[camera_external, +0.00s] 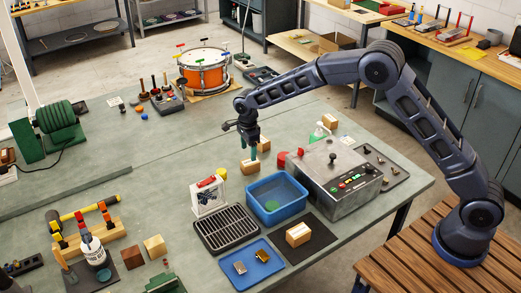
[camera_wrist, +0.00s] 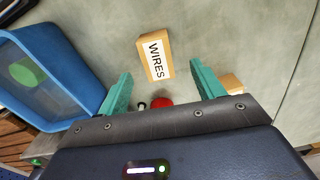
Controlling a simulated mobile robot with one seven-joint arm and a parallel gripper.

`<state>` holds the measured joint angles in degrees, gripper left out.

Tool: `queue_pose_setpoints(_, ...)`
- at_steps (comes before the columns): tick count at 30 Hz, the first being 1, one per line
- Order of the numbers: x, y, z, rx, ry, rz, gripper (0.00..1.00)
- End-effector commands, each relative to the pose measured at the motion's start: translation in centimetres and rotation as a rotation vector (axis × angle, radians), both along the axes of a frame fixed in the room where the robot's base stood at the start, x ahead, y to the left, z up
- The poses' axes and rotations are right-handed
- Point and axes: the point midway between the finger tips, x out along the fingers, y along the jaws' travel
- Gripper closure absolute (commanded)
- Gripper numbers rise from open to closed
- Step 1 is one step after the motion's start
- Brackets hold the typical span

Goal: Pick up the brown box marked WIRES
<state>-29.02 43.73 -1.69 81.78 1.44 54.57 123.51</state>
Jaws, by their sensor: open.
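The brown box marked WIRES (camera_wrist: 155,57) lies on the grey-green bench in the wrist view, label facing up, slightly tilted in the picture. It sits beyond my gripper (camera_wrist: 163,88), whose two teal fingers are wide apart with nothing held between them. In the external view my gripper (camera_external: 250,148) hangs over the bench, just above a brown box (camera_external: 250,167) that appears to be the same one. Its label cannot be read there. The fingers partly overlap that box in the picture, so the exact gap is hard to tell.
A blue bin (camera_external: 276,200) holding a green round thing stands close by; it also shows in the wrist view (camera_wrist: 52,35). Another brown box (camera_wrist: 231,82) lies beside the right finger. A red round thing (camera_wrist: 162,102) shows between the fingers. A grey control box (camera_external: 335,190) stands to the right.

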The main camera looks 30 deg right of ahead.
Motion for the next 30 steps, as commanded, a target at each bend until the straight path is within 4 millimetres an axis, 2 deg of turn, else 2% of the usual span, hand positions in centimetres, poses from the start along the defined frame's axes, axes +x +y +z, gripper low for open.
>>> queue_pose_setpoints(3, 0.0, -0.1, -1.7, 0.0, 0.001, -0.001, 0.33)
queue_pose_setpoints(11, -0.2, -0.1, -3.3, 0.0, 0.0, 0.0, 0.33)
queue_pose_setpoints(20, -0.6, -0.3, -7.1, 0.0, 0.001, 0.001, 0.33)
queue_pose_setpoints(28, -0.5, -0.3, -7.6, 0.001, -0.001, 0.001, 0.33)
queue_pose_setpoints(30, -0.5, -0.3, -7.5, 0.001, -0.001, 0.001, 0.44)
